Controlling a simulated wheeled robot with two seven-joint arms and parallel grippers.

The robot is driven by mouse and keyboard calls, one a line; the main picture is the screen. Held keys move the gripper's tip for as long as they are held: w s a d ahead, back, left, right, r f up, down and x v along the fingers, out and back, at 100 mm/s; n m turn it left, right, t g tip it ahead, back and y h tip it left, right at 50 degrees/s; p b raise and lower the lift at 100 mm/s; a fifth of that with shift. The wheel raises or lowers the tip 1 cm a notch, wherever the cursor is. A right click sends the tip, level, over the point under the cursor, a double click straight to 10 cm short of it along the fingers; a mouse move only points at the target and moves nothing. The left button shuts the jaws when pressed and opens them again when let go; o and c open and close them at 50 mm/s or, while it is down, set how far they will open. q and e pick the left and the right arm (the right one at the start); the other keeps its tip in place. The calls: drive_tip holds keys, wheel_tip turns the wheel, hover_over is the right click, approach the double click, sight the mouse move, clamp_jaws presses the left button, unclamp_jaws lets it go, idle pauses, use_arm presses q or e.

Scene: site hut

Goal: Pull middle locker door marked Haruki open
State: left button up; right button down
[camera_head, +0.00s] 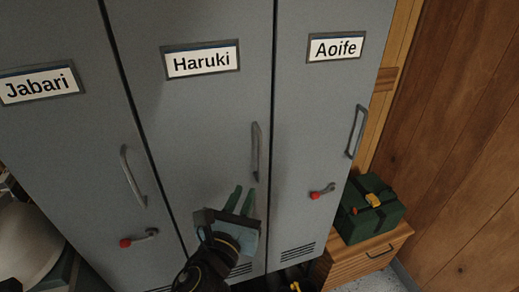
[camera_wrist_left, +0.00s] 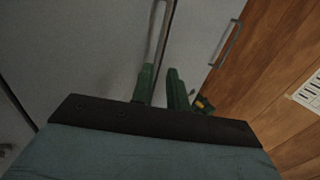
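The grey middle locker door (camera_head: 205,120) carries a white label reading Haruki (camera_head: 202,60) and looks flush with its neighbours. Its vertical grey bar handle (camera_head: 257,152) is on the door's right side. My left gripper (camera_head: 243,190) is just below and left of the handle's lower end in the head view, with its green fingers apart and nothing held. In the left wrist view the fingertips (camera_wrist_left: 161,69) are close to the handle (camera_wrist_left: 160,30), whose lower end meets the left finger's outline; contact cannot be told. The lower part of the door is hidden behind my left gripper. My right gripper is not in view.
The Jabari door (camera_head: 65,140) is at left, the Aoife door (camera_head: 320,130) at right; each has a handle and a red-knobbed latch. A wooden wall (camera_head: 460,140) stands beyond.

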sight(259, 161)
use_arm(q)
drive_tip(key=x, duration=1.3)
drive_tip(key=shift+f, duration=0.1)
drive_tip(key=shift+c, duration=0.2)
clamp_jaws()
